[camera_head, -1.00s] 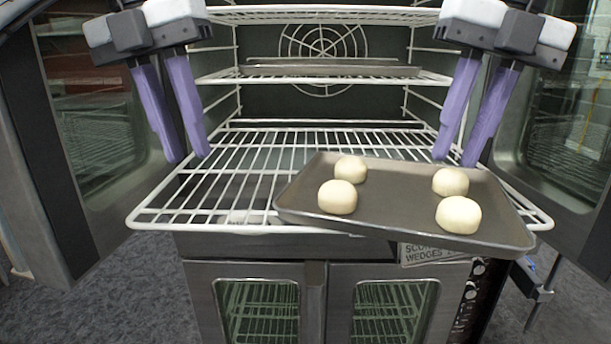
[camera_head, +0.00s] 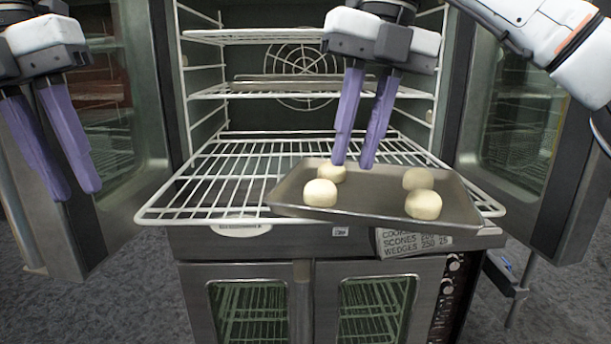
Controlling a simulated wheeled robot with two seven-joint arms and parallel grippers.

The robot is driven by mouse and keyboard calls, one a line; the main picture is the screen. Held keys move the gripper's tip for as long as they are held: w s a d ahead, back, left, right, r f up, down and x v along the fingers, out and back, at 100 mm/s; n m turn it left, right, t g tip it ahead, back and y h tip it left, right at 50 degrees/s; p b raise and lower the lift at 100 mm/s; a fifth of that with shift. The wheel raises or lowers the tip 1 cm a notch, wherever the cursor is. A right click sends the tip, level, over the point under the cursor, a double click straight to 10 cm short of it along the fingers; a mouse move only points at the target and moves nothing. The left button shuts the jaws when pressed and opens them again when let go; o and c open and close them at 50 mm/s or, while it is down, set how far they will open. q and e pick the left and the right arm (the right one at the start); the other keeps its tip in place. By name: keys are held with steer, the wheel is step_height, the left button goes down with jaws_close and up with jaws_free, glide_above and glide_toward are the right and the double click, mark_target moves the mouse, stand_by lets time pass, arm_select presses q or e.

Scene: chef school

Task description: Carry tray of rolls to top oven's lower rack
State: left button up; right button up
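The grey tray (camera_head: 365,198) lies askew on the pulled-out lower rack (camera_head: 215,190) of the top oven, its front edge overhanging the rack. Several pale rolls, one of them at the front left (camera_head: 320,193), sit on the tray near its corners. My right gripper (camera_head: 353,166) hangs over the back middle of the tray, between the left and right rolls. Its purple fingers are apart with nothing between them; whether the tips touch the tray I cannot tell. My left gripper (camera_head: 80,196) is off to the left in front of the open left door, fingers apart and empty.
An upper rack (camera_head: 215,92) inside the oven holds another flat tray (camera_head: 290,79). Open glass doors stand at the left (camera_head: 125,110) and right (camera_head: 525,120). The rack's left half is bare. A closed lower oven (camera_head: 250,300) and a label (camera_head: 415,243) are below.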

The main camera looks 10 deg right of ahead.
step_height(320, 180, up, 7)
steer(key=d, duration=0.2)
stand_by(0.5)
steer(key=shift+w+f, duration=0.1)
steer(key=shift+f, duration=0.05)
